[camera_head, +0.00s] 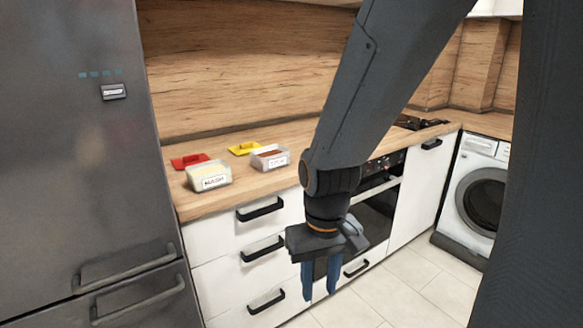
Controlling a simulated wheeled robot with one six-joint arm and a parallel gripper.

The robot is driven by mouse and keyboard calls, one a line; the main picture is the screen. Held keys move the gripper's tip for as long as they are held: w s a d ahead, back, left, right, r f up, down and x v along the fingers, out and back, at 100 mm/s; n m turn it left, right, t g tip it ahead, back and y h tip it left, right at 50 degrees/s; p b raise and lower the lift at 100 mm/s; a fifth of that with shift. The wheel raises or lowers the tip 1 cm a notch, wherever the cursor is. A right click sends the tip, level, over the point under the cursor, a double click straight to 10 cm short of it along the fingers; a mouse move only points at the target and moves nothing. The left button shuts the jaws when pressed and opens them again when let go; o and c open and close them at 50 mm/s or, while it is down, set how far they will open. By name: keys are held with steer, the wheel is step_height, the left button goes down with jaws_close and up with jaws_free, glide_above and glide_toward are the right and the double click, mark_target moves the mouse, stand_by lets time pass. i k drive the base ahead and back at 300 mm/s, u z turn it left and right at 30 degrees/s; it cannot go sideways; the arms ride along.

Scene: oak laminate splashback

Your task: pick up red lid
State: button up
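The red lid (190,161) lies on the wooden counter at the left, close to the fridge and behind a clear labelled container. It has a raised handle on top. My gripper (319,292) hangs pointing down in front of the drawers, below counter height and to the right of the lid. Its two blue fingers are apart with nothing visible between them. The gripper is well away from the lid.
A container with pale contents (208,176) stands in front of the red lid. A second container with brown contents (270,158) and a yellow lid (244,148) are to the right. The fridge (80,130) bounds the counter (210,201) on the left. Drawer handles (262,249) stick out below.

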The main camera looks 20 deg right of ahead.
mark_target(181, 163)
steer(key=z, duration=1.25)
steer(key=i, duration=1.45)
steer(key=u, duration=1.3)
